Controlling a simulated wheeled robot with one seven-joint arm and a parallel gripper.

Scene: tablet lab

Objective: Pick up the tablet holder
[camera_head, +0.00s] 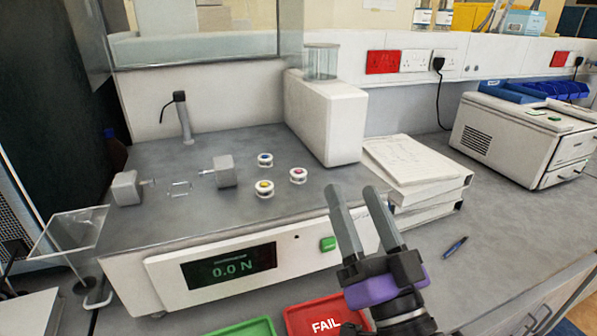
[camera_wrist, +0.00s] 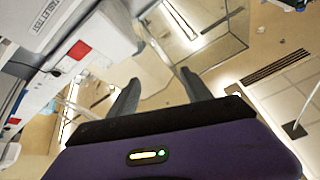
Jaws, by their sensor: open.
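My gripper (camera_head: 356,195) is open and empty, its two fingers pointing up in front of the tester's right side. In the wrist view my gripper (camera_wrist: 160,79) has nothing between its fingers. No thing is clearly marked as the tablet holder. Three small round white pieces stand on the tester's grey top, left of my gripper: one with a blue centre (camera_head: 265,160), one red (camera_head: 298,175), one yellow (camera_head: 264,189). A small clear piece (camera_head: 180,188) lies between the tester's two grey blocks (camera_head: 225,171). None of these shows in the wrist view.
The tester's display (camera_head: 230,266) reads 0.0 N. A red FAIL tray (camera_head: 300,321) and a green tray (camera_head: 245,331) lie in front. A paper stack (camera_head: 415,165) stands behind my gripper, right of a white housing (camera_head: 330,115). A pen (camera_head: 455,246) lies on otherwise clear bench.

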